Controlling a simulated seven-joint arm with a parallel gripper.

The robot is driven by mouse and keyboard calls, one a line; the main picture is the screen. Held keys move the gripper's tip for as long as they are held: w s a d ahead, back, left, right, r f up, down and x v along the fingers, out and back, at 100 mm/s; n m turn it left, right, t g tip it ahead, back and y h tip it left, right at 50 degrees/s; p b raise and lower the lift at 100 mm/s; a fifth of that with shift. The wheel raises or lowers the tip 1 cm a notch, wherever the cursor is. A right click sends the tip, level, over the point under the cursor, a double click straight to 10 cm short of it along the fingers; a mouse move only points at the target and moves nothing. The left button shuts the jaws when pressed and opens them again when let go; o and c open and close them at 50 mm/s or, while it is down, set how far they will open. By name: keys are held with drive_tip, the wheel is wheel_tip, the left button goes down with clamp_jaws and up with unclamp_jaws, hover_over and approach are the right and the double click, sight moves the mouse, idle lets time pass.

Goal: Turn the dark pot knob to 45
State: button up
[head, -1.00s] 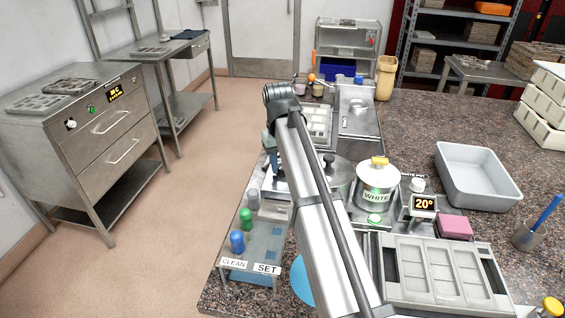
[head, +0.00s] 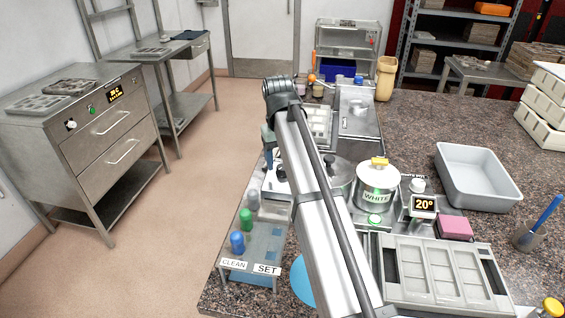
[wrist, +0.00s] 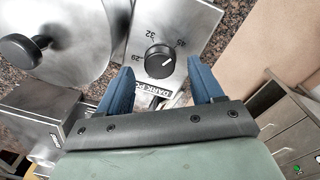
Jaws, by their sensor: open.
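The dark pot knob (wrist: 160,62) is a round black dial on a grey metal panel marked 29, 32 and 45, with a partly covered DARK PO... label (wrist: 166,91). Its white pointer line slants toward the upper right, roughly toward the 45 side; the exact reading is unclear. My gripper (wrist: 162,78) is open, with one blue finger on each side just below the knob in the wrist view. I see no contact with the knob. In the head view my arm covers much of this area. The dark pot's metal lid (wrist: 75,30) has a black handle.
The white pot (head: 376,190) stands right of my arm, beside a display reading 20° (head: 424,205). A rack with coloured bottles (head: 250,262) stands at the bench's left edge. A mould tray (head: 440,275) and an empty grey bin (head: 478,177) are on the right.

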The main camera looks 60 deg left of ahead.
sight(280, 167)
wheel_tip(280, 167, up, 12)
drive_tip(key=shift+s, duration=0.3)
idle(0.6)
